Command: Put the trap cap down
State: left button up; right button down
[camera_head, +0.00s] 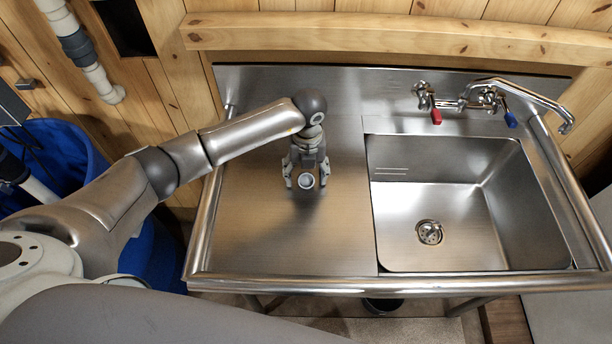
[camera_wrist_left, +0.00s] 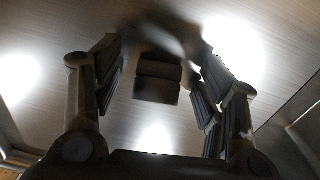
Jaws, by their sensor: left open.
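The trap cap (camera_head: 306,181) is a small round piece with a pale rim and a dark hollow in the head view. It is at the steel drainboard (camera_head: 255,225) left of the sink basin. My left gripper (camera_head: 306,176) is open, with a finger on each side of the cap. In the left wrist view the cap (camera_wrist_left: 157,86) is a dark short cylinder between the open fingers (camera_wrist_left: 160,62), with visible gaps on both sides. It appears to rest on the steel, though its underside is hard to see. My right gripper is not in view.
The sink basin (camera_head: 465,205) with a drain is to the right. Taps with red and blue handles (camera_head: 436,116) and a spout stand behind it. A raised steel rim (camera_head: 300,283) edges the counter. A blue bin (camera_head: 70,150) stands left. The drainboard around the cap is clear.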

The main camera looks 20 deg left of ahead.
pick_arm(q)
jog(key=shift+c, duration=0.5)
jog(key=c, duration=0.9)
jog(key=shift+r, duration=0.15)
jog(key=shift+c, duration=0.2)
